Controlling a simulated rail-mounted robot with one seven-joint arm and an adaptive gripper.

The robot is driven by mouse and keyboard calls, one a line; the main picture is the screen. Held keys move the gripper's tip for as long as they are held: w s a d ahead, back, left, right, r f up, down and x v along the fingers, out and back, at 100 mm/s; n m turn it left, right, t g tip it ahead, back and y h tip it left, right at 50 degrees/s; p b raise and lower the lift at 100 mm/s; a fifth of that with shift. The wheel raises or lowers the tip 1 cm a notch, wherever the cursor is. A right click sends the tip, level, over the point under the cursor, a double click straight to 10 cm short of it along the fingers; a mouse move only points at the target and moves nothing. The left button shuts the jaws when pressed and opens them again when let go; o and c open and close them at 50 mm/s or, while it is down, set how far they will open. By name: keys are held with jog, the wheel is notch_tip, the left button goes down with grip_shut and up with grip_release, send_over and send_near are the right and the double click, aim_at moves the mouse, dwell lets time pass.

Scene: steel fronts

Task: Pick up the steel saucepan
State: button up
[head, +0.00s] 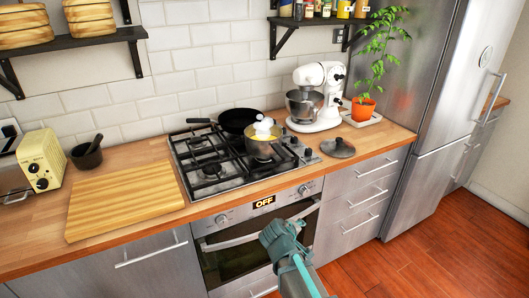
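A steel saucepan (263,149) stands on the front right part of the gas hob (215,166). A yellowish patch shows inside it, and a white rounded object (263,129) is at its top; I cannot tell whether that object lies in the pan or stands behind it. A dark round lid with a knob (338,148) lies on the wooden counter right of the hob. My teal and grey gripper (279,234) is low in front of the oven, below and apart from the saucepan. Its fingers are too unclear to show whether it is open.
A black frying pan (238,120) sits behind the saucepan. A white stand mixer (318,98) and a potted plant (363,107) stand to the right. A wooden board (125,200), a dark mortar (86,157) and a yellow toaster (41,159) are left. The oven handle (262,234) juts out near my gripper.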

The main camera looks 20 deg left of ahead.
jog(key=w+a+r+n+t+y, duration=0.2)
jog(key=w+a+r+n+t, duration=0.15)
jog(key=a+r, duration=0.55)
jog(key=n+t+y, duration=0.2)
jog(key=n+t, duration=0.2)
send_near(276, 150)
jog(key=w+p, duration=0.1)
jog(key=w, duration=0.2)
jog(key=w+a+f+p, duration=0.1)
jog(key=w, duration=0.3)
jog(key=w+p, duration=0.1)
jog(key=w, duration=0.3)
jog(key=shift+w+a+f, duration=0.1)
jog(key=shift+a+f, duration=0.1)
jog(key=shift+a, duration=0.2)
jog(key=shift+w+f, duration=0.1)
jog(key=shift+w, duration=0.1)
grip_shut()
